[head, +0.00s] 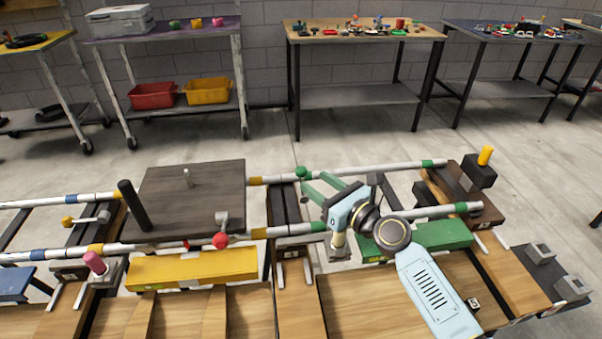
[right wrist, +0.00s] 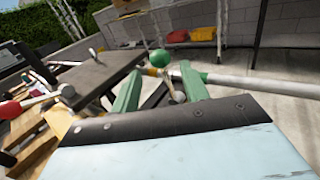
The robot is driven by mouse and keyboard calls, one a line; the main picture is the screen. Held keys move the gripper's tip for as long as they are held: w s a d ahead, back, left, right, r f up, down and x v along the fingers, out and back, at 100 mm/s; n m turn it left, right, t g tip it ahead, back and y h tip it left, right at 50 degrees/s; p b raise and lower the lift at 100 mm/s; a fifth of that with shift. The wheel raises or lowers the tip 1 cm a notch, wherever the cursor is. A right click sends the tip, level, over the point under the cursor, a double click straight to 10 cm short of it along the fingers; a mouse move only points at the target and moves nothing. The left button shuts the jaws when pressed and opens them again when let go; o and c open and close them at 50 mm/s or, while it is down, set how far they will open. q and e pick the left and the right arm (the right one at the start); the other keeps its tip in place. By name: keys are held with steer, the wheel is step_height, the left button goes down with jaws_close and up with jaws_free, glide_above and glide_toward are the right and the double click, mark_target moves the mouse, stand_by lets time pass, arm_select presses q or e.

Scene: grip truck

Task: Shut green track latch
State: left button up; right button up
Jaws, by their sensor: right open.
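The green track latch shows as a green ball knob (head: 301,172) by the far rail in the head view. In the right wrist view the green ball (right wrist: 160,58) tops a short metal lever (right wrist: 175,88). My right gripper (head: 314,180) has two green fingers, spread open, with the knob just beyond their tips. In the right wrist view the lever lies between the fingers, and contact cannot be told. A green block (head: 445,236) lies along the near rail, partly hidden by my right arm. My left gripper is out of view.
A red-knobbed latch (head: 220,240) stands beside a dark board (head: 190,195). A yellow block (head: 192,268) lies in front. A pink knob (head: 94,262) and a yellow knob (head: 67,222) are at the left. White rails (head: 400,167) run across the bench.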

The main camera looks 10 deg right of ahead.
mark_target(305, 175)
steer(key=b+x, duration=0.1)
steer(key=x, duration=0.3)
steer(key=shift+w+a+f, duration=0.1)
steer(key=shift+w+a, duration=0.1)
steer(key=shift+w, duration=0.05)
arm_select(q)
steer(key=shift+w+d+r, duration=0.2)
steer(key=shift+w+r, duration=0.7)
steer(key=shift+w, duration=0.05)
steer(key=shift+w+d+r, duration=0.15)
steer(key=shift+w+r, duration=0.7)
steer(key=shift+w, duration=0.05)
arm_select(e)
steer(key=shift+x, duration=0.85)
steer(key=shift+c, duration=0.4)
jaws_close()
